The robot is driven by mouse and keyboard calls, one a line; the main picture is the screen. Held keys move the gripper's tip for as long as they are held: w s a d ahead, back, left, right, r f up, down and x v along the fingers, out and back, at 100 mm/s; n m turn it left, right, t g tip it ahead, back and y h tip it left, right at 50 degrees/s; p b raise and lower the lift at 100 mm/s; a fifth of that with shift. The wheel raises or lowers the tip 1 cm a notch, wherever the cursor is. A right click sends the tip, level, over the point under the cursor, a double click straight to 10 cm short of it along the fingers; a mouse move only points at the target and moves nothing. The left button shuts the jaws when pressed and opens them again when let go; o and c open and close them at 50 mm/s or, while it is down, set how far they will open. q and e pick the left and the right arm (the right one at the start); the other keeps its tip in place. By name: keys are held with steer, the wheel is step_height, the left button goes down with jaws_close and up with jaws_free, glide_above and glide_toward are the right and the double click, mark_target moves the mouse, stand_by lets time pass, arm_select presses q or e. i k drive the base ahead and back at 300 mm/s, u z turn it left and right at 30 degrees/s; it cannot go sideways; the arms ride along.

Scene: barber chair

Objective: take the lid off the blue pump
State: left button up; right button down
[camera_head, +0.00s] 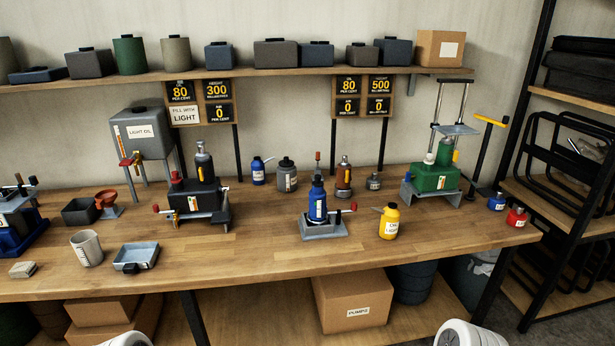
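A blue pump (318,208) with a pale label stands upright on a grey metal base (326,233) at the middle of the workbench. A dark blue, narrower cap-like part (318,182) sits on its top; I cannot tell whether this is the lid. A red knob (353,206) sticks out at the right of the base. Neither gripper shows in the head view. Only white rounded parts of my arms show at the bottom edge, well in front of the bench, left and right.
A yellow oil can (389,221) stands close right of the pump. Behind it are a brown bottle (344,176) and a grey can (287,176). A dark pump unit (197,205) stands left, a green one (435,178) right. The bench front before the pump is clear.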

mark_target(317, 183)
steer(key=z, duration=1.95)
steer(key=i, duration=2.1)
steer(key=u, duration=3.35)
